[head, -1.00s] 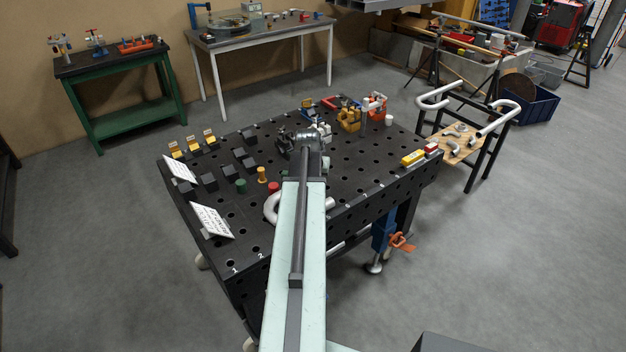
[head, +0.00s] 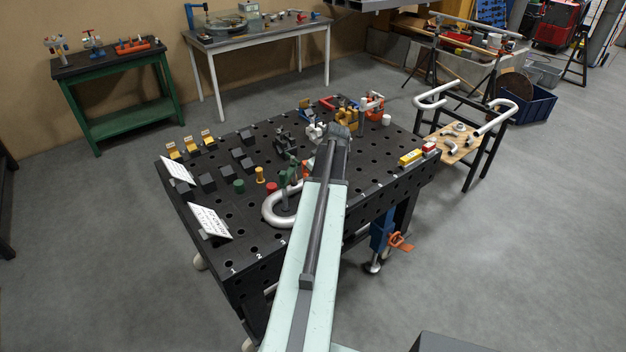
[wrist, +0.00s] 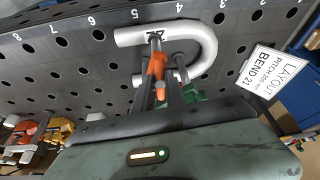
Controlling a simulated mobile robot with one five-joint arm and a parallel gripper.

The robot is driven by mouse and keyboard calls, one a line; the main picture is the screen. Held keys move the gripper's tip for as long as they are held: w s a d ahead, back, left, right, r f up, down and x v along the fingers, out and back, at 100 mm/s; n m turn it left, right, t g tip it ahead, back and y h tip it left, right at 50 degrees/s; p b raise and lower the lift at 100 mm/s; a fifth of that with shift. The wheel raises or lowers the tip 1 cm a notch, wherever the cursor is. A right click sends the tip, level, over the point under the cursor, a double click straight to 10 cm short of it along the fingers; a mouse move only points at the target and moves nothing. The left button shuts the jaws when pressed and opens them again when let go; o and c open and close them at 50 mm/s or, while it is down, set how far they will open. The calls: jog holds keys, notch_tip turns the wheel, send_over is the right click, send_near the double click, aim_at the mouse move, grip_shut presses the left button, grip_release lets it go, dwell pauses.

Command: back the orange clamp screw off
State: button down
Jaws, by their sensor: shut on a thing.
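The orange clamp screw (wrist: 157,70) shows in the middle of the wrist view, between the dark fingers of my gripper (wrist: 162,76). My gripper is shut on it. A green clamp part (wrist: 192,94) shows just beyond and to the right of the fingers. The clamp stands by the white bent tube (wrist: 208,48). In the head view the green clamp (head: 289,175) is beside my arm, near the white tube (head: 272,208). My gripper's fingertips are hidden behind the arm there.
The black perforated table (head: 225,150) carries dark blocks, a green cylinder (head: 239,186) and two white label cards (head: 210,221). Orange and red clamps (head: 373,105) stand at its far side. A yellow block (head: 410,158) lies by the right edge.

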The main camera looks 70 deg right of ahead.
jog(key=n, duration=0.2)
jog(key=n+y, duration=0.1)
jog(key=n, duration=0.1)
jog(key=n+y, duration=0.1)
jog(key=n, duration=0.1)
jog(key=shift+d, duration=0.25)
jog(key=shift+n+y, duration=0.3)
jog(key=c, duration=1.4)
grip_release()
jog(key=shift+o, duration=0.2)
jog(key=shift+r, duration=0.1)
jog(key=p+v, duration=0.7)
jog(key=shift+s+r, duration=0.25)
